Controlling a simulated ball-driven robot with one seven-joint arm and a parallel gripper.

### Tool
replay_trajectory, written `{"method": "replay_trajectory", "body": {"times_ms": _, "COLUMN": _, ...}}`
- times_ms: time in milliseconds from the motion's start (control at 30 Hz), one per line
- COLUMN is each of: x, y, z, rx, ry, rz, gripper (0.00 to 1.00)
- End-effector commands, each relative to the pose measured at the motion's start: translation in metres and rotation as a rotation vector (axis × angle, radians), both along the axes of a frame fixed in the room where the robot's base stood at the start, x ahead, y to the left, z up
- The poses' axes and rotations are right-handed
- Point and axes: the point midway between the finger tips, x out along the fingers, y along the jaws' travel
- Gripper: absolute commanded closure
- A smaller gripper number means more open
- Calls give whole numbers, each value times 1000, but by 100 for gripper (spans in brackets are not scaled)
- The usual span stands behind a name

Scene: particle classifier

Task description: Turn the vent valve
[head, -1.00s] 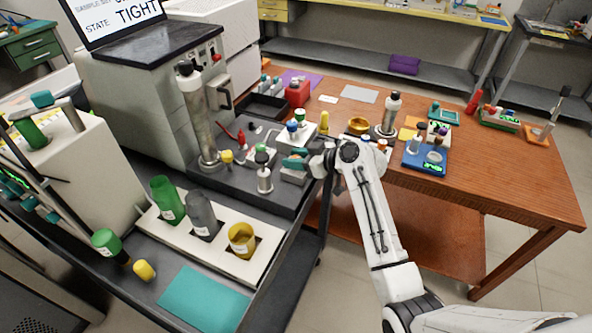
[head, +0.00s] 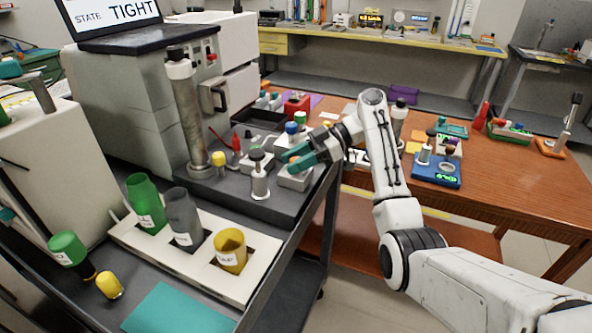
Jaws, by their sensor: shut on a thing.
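My gripper (head: 303,161), with teal fingertips, reaches in from the right. It is shut on the top of a small light-grey valve block (head: 294,180) on the dark deck of the bench. I take this block to be the vent valve. Its handle is mostly hidden between and behind the fingers, so I cannot tell its angle. The screen (head: 112,14) at the top left reads "STATE TIGHT".
A silver post with a dark knob (head: 259,182) stands just left of my gripper. Blue (head: 291,128) and green (head: 300,117) knobs are behind it. A tall metal cylinder (head: 186,115) stands further left. A rack with bottles (head: 200,250) is in front.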

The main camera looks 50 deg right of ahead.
Motion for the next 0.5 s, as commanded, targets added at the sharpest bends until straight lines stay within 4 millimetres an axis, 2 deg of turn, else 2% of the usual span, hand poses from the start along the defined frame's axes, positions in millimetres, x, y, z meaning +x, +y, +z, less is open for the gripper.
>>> {"method": "replay_trajectory", "body": {"times_ms": 33, "x": 0, "y": 0, "z": -4, "rx": 0, "ry": 4, "rz": 18, "gripper": 92}}
{"method": "replay_trajectory", "body": {"times_ms": 500, "x": 0, "y": 0, "z": -3, "rx": 1, "ry": 6, "rz": 85, "gripper": 92}}
